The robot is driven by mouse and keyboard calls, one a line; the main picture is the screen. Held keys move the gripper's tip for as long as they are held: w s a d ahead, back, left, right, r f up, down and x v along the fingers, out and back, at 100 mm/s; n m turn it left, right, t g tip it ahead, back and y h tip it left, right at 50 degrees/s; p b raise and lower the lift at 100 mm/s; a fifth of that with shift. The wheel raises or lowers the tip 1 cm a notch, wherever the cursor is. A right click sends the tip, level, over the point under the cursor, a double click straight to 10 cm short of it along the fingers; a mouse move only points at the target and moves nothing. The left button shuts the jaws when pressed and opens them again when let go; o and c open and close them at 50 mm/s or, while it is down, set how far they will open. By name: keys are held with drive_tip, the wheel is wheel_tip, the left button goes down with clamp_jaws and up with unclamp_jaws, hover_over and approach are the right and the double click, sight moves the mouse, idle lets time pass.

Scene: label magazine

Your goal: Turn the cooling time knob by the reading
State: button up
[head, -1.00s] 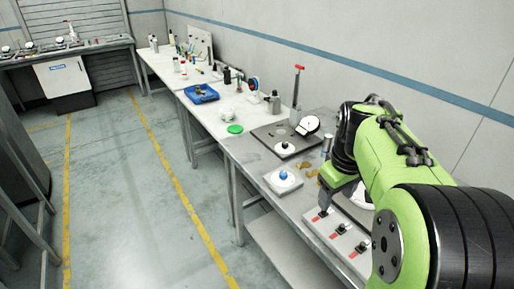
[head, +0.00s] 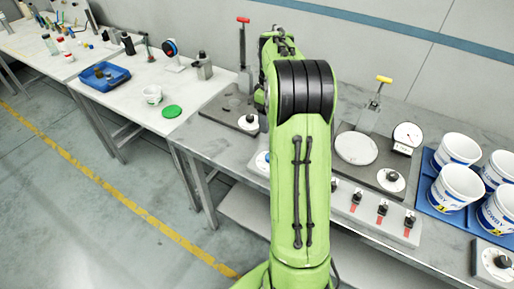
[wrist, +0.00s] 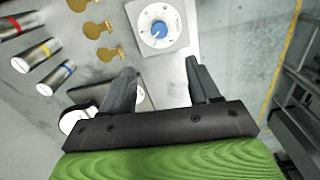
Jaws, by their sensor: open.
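A blue knob (wrist: 159,29) sits on a square white plate (wrist: 178,45) with a marked dial, at the top of the wrist view. In the head view only a sliver of this plate (head: 262,162) shows at the left edge of my arm. My gripper (wrist: 160,66) is open and empty, its fingers apart, with the knob beyond the fingertips and not touched. My gripper is hidden behind my arm in the head view. A round dial gauge (head: 407,135) stands at the back right; its reading is too small to tell. Which knob is the cooling time knob I cannot read.
Black knobs on white discs are at the left plate (head: 248,123), right plate (head: 391,179) and bench corner (head: 497,262). A red-marked switch panel (head: 372,212) lies in front. White buckets (head: 457,186) stand at right. Brass pieces (wrist: 104,27) and banded cylinders (wrist: 56,76) lie near the knob.

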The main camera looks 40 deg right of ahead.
drive_tip(key=f, duration=0.5)
drive_tip(key=f+b, duration=0.1)
drive_tip(key=f, duration=0.4)
drive_tip(key=f+b, duration=0.1)
drive_tip(key=f, duration=0.4)
drive_tip(key=shift+s+f, duration=0.15)
drive_tip(key=shift+s, duration=0.2)
drive_tip(key=c, duration=1)
drive_tip(key=shift+c, duration=0.2)
